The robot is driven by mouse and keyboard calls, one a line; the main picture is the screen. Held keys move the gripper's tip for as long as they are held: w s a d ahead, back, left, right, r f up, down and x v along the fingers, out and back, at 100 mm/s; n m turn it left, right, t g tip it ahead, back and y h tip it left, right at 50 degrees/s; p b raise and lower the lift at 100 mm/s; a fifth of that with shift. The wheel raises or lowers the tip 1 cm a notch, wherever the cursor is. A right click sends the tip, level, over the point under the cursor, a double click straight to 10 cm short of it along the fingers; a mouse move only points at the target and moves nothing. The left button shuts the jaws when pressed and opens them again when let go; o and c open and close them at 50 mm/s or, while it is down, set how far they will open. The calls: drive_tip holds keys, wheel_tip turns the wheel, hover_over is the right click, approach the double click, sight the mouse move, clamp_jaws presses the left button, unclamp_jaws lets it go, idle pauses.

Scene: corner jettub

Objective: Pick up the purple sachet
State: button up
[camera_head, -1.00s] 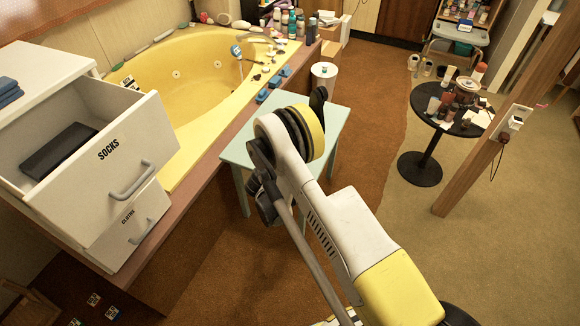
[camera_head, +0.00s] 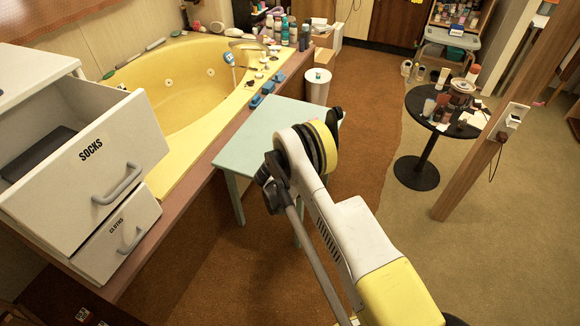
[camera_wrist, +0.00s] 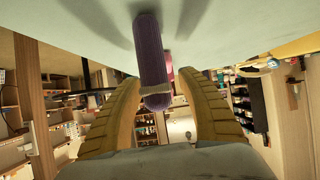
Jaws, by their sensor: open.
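A purple sachet (camera_wrist: 151,55), narrow and long, shows in the wrist view against a pale flat surface (camera_wrist: 80,30) across the top. Its near end has a pale band and lies between the two yellow fingers of my gripper (camera_wrist: 157,82). The fingers are apart, with gaps on both sides of the sachet. A smaller pinkish purple piece (camera_wrist: 169,65) shows just behind it; I cannot tell what it is. In the head view my arm reaches over the pale green table (camera_head: 245,135); my fingers and the sachet are hidden there.
A white drawer unit with an open socks drawer (camera_head: 90,180) stands left. The yellow tub (camera_head: 180,85) has bottles along its rim. A white bin (camera_head: 317,85) is behind the table. A round black table (camera_head: 420,135) and a wooden post (camera_head: 490,150) stand right.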

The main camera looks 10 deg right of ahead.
clamp_jaws()
drive_tip(key=shift+r, duration=0.15)
drive_tip(key=shift+r+p, duration=0.3)
drive_tip(key=shift+r, duration=0.05)
drive_tip(key=s+d+r+p, duration=0.4)
drive_tip(key=d+r+p, duration=0.2)
drive_tip(key=d+r, duration=0.4)
drive_tip(key=shift+d, duration=0.45)
drive_tip(key=shift+s, duration=0.1)
drive_tip(key=o, duration=0.8)
unclamp_jaws()
